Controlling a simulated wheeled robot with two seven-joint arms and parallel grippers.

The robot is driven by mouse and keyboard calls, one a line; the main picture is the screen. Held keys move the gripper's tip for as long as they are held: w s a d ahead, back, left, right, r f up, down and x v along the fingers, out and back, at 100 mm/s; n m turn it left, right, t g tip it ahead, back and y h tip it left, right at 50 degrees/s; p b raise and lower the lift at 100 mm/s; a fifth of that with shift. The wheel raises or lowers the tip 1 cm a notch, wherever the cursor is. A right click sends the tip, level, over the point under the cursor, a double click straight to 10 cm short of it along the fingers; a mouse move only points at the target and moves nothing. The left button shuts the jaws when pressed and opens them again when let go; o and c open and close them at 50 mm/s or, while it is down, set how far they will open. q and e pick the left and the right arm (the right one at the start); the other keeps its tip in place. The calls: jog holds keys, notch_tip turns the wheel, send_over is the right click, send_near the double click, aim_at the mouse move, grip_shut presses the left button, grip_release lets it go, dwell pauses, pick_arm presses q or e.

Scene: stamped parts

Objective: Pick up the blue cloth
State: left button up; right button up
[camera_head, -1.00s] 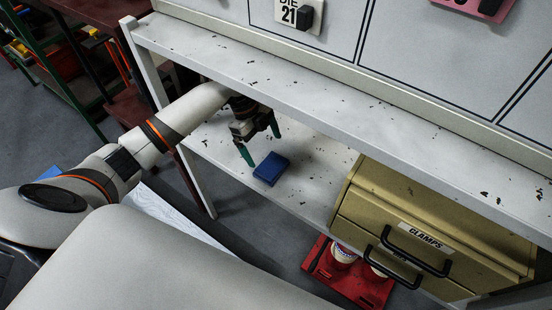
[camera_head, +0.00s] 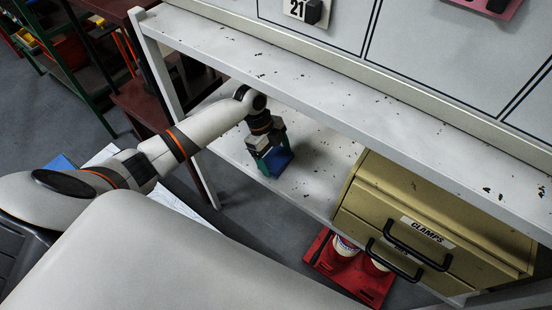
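The blue cloth (camera_head: 278,163) is a small folded block on the lower white shelf (camera_head: 318,180). My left gripper (camera_head: 273,158) reaches in under the upper shelf and points down at the cloth. Its dark green fingers are at the cloth, one along its left side and the other toward its far right side. The fingers and gripper body cover part of the cloth. I cannot tell whether the fingers press on it or whether it is off the shelf. My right gripper is out of view.
The upper shelf (camera_head: 330,110) runs just above my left wrist. A tan drawer cabinet (camera_head: 420,215) labelled CLAMPS stands to the right. A red tray (camera_head: 345,272) with containers is on the floor below. Some lower shelf is bare between cloth and cabinet.

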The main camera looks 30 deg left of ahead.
aim_at(278, 158)
pick_arm(q)
jog(key=shift+r, duration=0.45)
jog(key=v, duration=0.2)
jog(key=shift+r, duration=0.35)
jog(key=a+b, duration=0.1)
jog(key=a, duration=0.4)
jog(key=w+a+b, duration=0.1)
jog(key=a, duration=0.5)
jog(key=w+a+b, duration=0.1)
jog(key=a, duration=0.5)
jog(key=shift+w+b, duration=0.25)
jog(key=shift+b, duration=0.1)
